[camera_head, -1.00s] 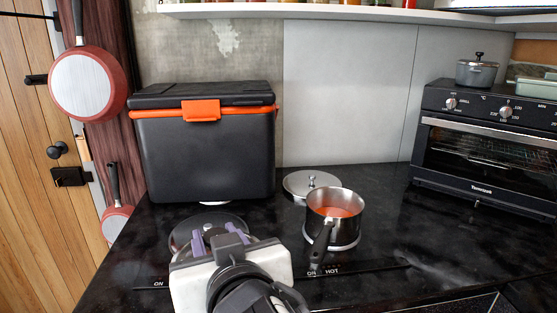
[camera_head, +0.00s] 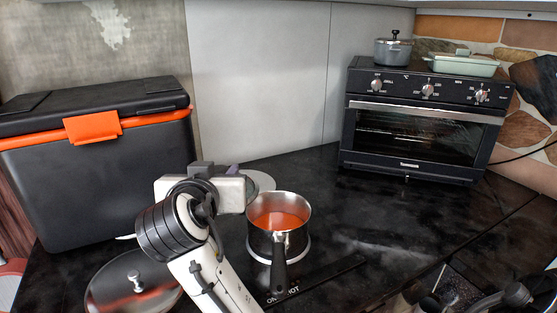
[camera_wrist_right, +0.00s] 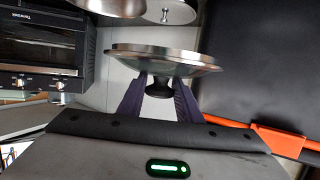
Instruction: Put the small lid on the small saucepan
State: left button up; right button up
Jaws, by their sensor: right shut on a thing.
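The small steel saucepan (camera_head: 280,240) stands upright on the black counter, with orange-red contents and its dark handle toward me. My right gripper (camera_head: 222,172) is up and left of it, seen from behind in the head view. In the right wrist view the gripper (camera_wrist_right: 160,95) is shut on the dark knob of the small lid (camera_wrist_right: 165,52), a glass disc with a steel rim. The held lid is hidden behind the gripper in the head view and is apart from the saucepan. My left gripper is not in view.
A steel lid (camera_head: 264,183) lies behind the saucepan, partly hidden by my gripper. A larger glass lid (camera_head: 130,283) lies at front left. A black cooler box (camera_head: 110,185) stands left, an oven (camera_head: 420,125) at back right. The counter between saucepan and oven is clear.

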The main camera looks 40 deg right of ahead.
jog(key=s+d+f+m+g+h+b, duration=0.1)
jog(key=s+d+f+m+g, duration=0.1)
jog(key=d, duration=0.4)
jog(key=s+d+f+m+g+h+b, duration=0.1)
jog(key=s+d+f+m+g+h, duration=0.1)
jog(key=d, duration=0.4)
jog(key=shift+f+m+g+h, duration=0.3)
jog(key=shift+f+m+g, duration=0.2)
jog(key=shift+f+g, duration=0.25)
jog(key=shift+s+a, duration=0.1)
jog(key=shift+a, duration=0.05)
jog(key=shift+f, duration=0.1)
jog(key=shift+f+b, duration=0.75)
jog(key=shift+b, duration=0.1)
jog(key=shift+f+b, duration=0.5)
jog(key=shift+f, duration=0.1)
jog(key=o, duration=1.3)
jog(key=shift+c, duration=0.2)
